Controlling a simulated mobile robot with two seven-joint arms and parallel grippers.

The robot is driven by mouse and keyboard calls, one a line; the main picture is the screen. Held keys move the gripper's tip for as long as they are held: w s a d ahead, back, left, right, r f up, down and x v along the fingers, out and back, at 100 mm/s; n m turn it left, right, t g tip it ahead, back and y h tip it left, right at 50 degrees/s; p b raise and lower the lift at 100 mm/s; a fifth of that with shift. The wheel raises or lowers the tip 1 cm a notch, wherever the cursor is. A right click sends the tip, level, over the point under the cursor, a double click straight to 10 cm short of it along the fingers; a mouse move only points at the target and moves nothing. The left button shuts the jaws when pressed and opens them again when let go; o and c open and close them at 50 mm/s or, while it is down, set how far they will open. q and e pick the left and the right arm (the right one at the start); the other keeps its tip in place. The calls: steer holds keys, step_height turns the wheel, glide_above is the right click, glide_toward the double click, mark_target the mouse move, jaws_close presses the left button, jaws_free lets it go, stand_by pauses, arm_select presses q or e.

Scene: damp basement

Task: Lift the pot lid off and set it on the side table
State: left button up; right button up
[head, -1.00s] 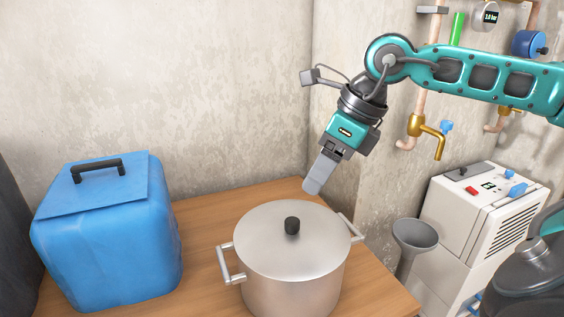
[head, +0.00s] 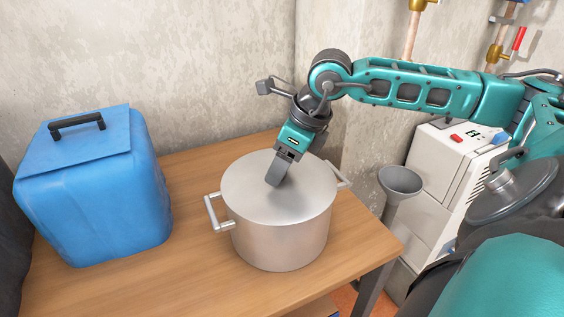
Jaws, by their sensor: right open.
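The steel pot (head: 280,243) stands on a wooden table (head: 185,258), with a handle on each side. Its flat metal lid (head: 250,197) lies on top. My right gripper (head: 275,182) is open and points down over the middle of the lid. The lid's black knob is hidden behind the gripper fingers, so I cannot tell whether they touch it. My left gripper is not in view.
A blue container (head: 95,200) with a black handle stands on the table at the left. A grey funnel (head: 400,182) and a white machine (head: 445,170) are right of the table. Bare tabletop lies in front of the pot.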

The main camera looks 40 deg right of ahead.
steer(key=shift+f, duration=0.1)
steer(key=shift+c, duration=0.2)
jaws_close()
stand_by(0.4)
